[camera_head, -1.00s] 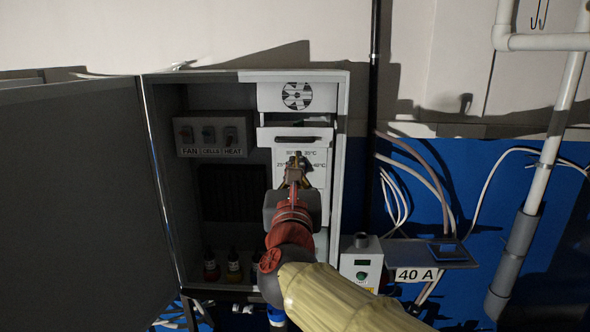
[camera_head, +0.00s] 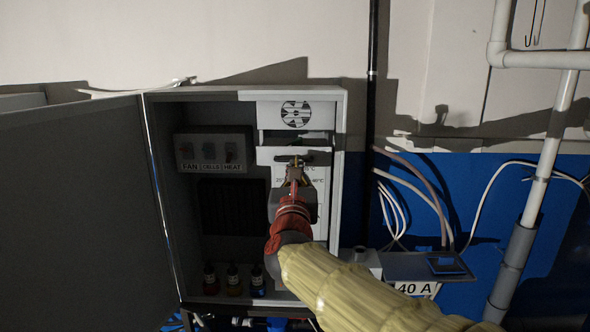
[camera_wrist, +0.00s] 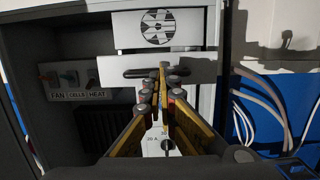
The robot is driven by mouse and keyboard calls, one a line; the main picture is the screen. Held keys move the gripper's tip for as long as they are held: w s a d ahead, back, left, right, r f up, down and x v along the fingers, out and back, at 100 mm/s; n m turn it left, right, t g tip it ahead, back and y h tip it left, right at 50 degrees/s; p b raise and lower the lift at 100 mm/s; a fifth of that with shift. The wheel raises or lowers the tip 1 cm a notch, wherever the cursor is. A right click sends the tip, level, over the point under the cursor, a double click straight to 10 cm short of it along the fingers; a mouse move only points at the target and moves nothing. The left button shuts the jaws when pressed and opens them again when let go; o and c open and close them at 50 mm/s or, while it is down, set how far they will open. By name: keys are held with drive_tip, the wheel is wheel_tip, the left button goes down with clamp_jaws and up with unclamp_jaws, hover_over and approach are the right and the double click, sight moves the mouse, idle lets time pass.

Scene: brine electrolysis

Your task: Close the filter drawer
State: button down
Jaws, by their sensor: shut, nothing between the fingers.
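The filter drawer (camera_head: 266,155) has a pale front with a dark bar handle (camera_head: 283,157). It sits below the fan panel (camera_head: 272,113) in the open cabinet. A dark gap shows above the drawer front, which seems to stand out a little. In the wrist view the drawer front (camera_wrist: 112,69) and handle (camera_wrist: 138,72) lie straight ahead. My gripper (camera_head: 296,162) is shut and empty, its tips in front of the handle's middle. In the wrist view the fingertips (camera_wrist: 163,70) overlap the handle and hide part of it; I cannot tell whether they touch.
The cabinet door (camera_head: 80,190) stands open at left. Inside are the FAN, CELLS and HEAT switches (camera_head: 211,150) and small bottles (camera_head: 233,280). A temperature dial panel lies below the drawer, partly behind my gripper. Right are cables (camera_head: 395,205) and a 40 A box (camera_head: 425,265).

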sight(297, 149)
drive_tip(key=w+b, duration=0.2)
drive_tip(key=w, duration=0.3)
drive_tip(key=w+b, duration=0.3)
drive_tip(key=w, duration=0.2)
drive_tip(key=w+b, duration=0.2)
drive_tip(key=w, duration=0.4)
drive_tip(key=shift+d+f+b, duration=0.1)
drive_tip(key=shift+d+b, duration=0.15)
drive_tip(key=shift+b, duration=0.15)
